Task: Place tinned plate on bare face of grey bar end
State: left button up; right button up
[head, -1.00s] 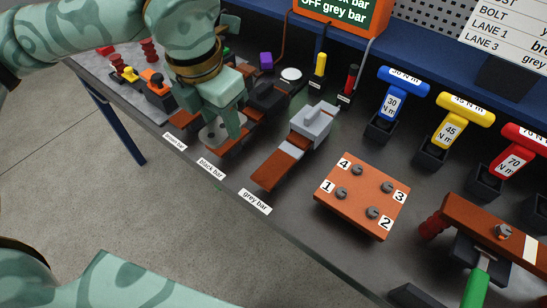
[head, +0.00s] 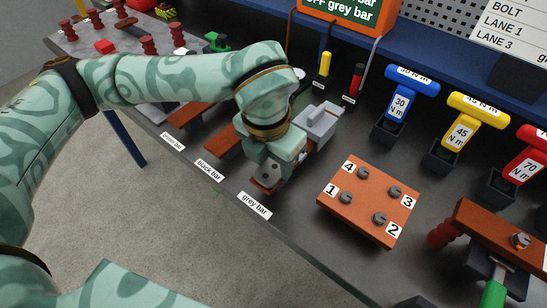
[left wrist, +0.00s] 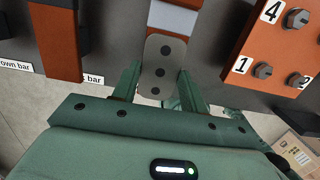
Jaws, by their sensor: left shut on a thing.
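The tinned plate (left wrist: 160,70) is a grey, rounded strip with dark holes, held between the fingers of my left gripper (left wrist: 160,88). In the head view the left gripper (head: 270,170) is over the near end of the grey bar, and the plate (head: 268,173) shows there partly. The copper-coloured grey bar (left wrist: 173,20) has a pale band across it and runs under the plate in the left wrist view. I cannot tell whether the plate touches the bar. A grey clamp block (head: 316,122) sits farther up the bar. My right gripper is not in view.
The black bar (head: 224,142) and brown bar (head: 190,115) lie to the left. A copper block with numbered bolts (head: 368,200) lies close on the right. Blue (head: 402,95), yellow (head: 462,125) and red torque tools stand behind it. The bench's front edge is near.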

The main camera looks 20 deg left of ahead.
aim_at(268, 173)
pick_arm(q)
jog(key=o, duration=1.2)
jog(key=shift+f, duration=0.15)
jog(key=shift+o, duration=0.2)
notch_tip(268, 173, up, 12)
jog(key=s+p, duration=0.1)
jog(key=p, duration=0.1)
jog(key=shift+s+a+p, duration=0.25)
jog(key=shift+p, duration=0.05)
